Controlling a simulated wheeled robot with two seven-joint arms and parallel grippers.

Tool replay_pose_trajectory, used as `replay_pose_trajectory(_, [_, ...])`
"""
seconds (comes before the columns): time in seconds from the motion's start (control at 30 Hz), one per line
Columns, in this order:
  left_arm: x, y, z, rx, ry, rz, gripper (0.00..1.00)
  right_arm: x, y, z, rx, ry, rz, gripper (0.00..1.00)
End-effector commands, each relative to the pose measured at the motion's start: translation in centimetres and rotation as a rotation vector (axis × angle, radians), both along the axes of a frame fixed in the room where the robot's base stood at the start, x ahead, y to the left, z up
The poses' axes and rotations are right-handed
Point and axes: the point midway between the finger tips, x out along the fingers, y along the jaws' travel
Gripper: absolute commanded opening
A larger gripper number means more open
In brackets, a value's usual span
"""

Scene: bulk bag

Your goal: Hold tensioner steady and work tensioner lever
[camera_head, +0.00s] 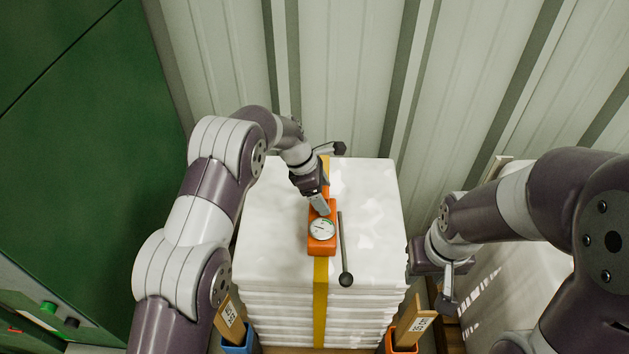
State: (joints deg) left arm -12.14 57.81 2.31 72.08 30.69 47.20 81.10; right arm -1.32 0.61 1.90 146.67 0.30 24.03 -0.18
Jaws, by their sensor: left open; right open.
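The orange tensioner (321,244) sits on the yellow strap (320,290) on top of the white stack of bags (270,220). It has a round dial on its face. The dark tensioner lever (344,250) with a round knob at its near end lies along the tensioner's right side. My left gripper (322,207) is open at the far end of the tensioner, its fingers pointing down at it; whether they touch it I cannot tell. My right gripper (442,288) is open and empty, to the right of the stack and apart from the lever.
A blue holder (238,345) and an orange holder (402,344), each with a labelled wooden piece, stand at the stack's near corners. A corrugated wall (345,80) rises behind. A green panel (80,150) is at the left.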

Motion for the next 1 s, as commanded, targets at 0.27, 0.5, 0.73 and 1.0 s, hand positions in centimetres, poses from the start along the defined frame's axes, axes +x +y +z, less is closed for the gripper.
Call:
replay_pose_trajectory(0.27, [0.01, -0.27, -0.63, 0.000, -0.001, -0.001, 0.78, -0.01, 0.00, -0.01, 0.000, 0.000, 0.000, 0.43])
replay_pose_trajectory(0.5, [0.00, -0.27, -0.62, 0.000, -0.001, -0.001, 0.22, -0.01, 0.00, -0.01, 0.000, 0.000, 0.000, 0.43])
replay_pose_trajectory(0.73, [0.00, -0.26, -0.62, 0.000, -0.001, -0.001, 0.00, -0.01, 0.00, -0.01, 0.000, 0.000, 0.000, 0.43])
replay_pose_trajectory(1.0, [0.00, -0.25, -0.61, 0.000, -0.001, -0.001, 0.00, -0.01, 0.00, -0.01, 0.000, 0.000, 0.000, 0.43])
